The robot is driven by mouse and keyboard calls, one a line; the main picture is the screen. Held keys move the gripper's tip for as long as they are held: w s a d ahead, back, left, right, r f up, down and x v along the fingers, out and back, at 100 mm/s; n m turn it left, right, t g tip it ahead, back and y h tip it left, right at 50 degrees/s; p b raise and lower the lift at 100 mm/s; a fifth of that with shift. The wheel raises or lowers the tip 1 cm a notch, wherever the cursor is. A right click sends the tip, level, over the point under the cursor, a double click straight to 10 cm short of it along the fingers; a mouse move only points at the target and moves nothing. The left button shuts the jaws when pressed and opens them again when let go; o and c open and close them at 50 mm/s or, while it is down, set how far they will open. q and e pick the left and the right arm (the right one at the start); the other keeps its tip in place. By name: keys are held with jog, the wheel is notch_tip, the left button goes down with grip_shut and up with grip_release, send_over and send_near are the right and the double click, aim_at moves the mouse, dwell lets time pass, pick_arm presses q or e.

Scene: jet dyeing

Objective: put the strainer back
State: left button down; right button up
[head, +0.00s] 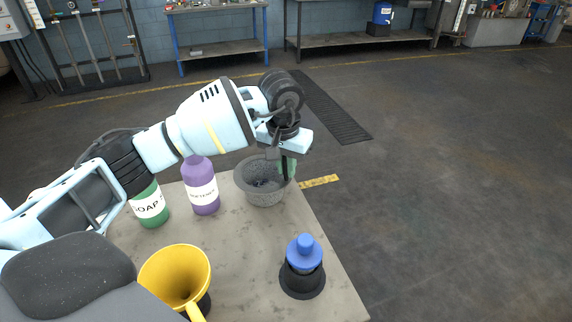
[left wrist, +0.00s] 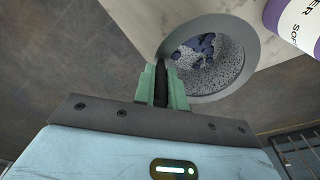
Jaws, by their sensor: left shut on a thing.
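The strainer (head: 254,193) is a grey, speckled, bowl-shaped basket at the far right part of the table. Dark bluish scraps lie inside it, seen best in the left wrist view, where the strainer (left wrist: 228,82) is right in front of the fingers. My left gripper (head: 289,168) points down at the strainer's right side. Its green fingers (left wrist: 163,78) are shut on a dark piece at the strainer's rim. I cannot tell whether the strainer rests on the table or hangs just above it. My right gripper is not in view.
On the table (head: 240,262) stand a purple bottle (head: 203,195), a green soap bottle (head: 150,208), a yellow funnel (head: 172,270) and a blue-topped piece on a black base (head: 303,265). The table's middle is clear. Open floor lies to the right; workbenches stand far back.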

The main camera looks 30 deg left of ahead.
pick_arm(q)
jog(key=shift+f, duration=0.2)
jog(key=c, duration=1.4)
grip_release()
jog(key=shift+c, duration=0.2)
jog(key=shift+r, duration=0.1)
notch_tip(320, 180, up, 12)
jog(key=s, duration=0.1)
jog(key=shift+s, duration=0.2)
